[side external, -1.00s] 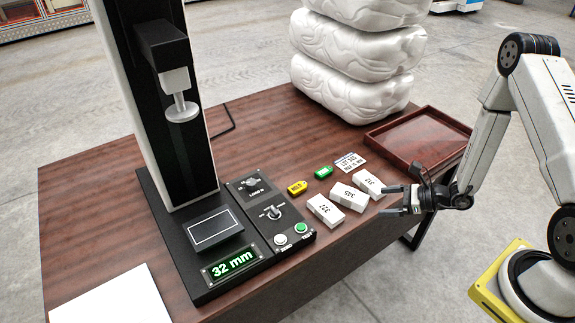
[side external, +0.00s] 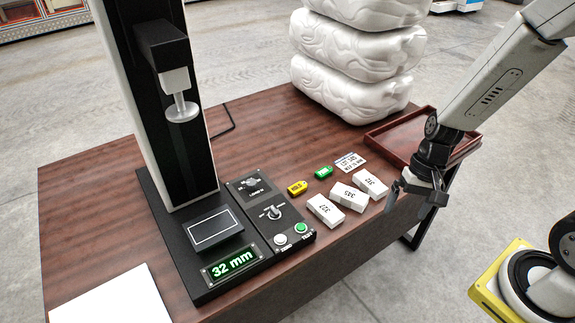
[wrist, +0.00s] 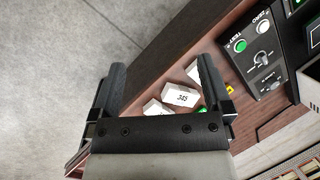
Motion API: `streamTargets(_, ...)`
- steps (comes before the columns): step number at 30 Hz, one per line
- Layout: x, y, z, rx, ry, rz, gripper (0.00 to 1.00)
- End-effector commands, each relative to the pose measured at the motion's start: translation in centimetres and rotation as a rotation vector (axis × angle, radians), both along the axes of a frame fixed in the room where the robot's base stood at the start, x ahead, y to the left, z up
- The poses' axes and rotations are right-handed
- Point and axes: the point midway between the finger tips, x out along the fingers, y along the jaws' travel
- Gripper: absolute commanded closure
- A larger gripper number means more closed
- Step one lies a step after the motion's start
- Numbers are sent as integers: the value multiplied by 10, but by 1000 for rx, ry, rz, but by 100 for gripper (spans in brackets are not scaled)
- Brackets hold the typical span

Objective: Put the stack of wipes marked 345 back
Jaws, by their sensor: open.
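The white stack marked 345 (side external: 349,197) lies on the brown table between two similar white stacks. It also shows in the wrist view (wrist: 181,98), between my fingers in the picture but apart from them. The stack marked 327 (side external: 326,211) lies to its left, nearer the front edge. The third stack (side external: 371,185), whose mark looks like 312, lies to its right. My gripper (side external: 413,200) is open and empty, to the right of the stacks near the table's right edge. In the wrist view my gripper (wrist: 158,80) has its fingers spread wide, partly hiding the other stacks.
A test stand (side external: 178,225) with a panel reading 32 mm stands left of the stacks. A yellow tag (side external: 297,188), a green tag (side external: 323,173) and a white label card (side external: 350,162) lie behind them. A red-brown tray (side external: 394,133) sits behind my gripper. White wrapped bundles (side external: 358,55) stand at the back.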

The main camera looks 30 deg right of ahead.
Motion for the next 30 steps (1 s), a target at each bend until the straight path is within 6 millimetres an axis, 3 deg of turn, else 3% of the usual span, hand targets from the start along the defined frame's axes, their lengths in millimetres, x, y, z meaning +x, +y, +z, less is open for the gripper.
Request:
streamTargets(6,7,-3,29,-195,-197,317,0)
streamTargets(12,15,-2,50,-308,-338,518,0)
streamTargets(30,18,0,57,-346,-389,587,0)
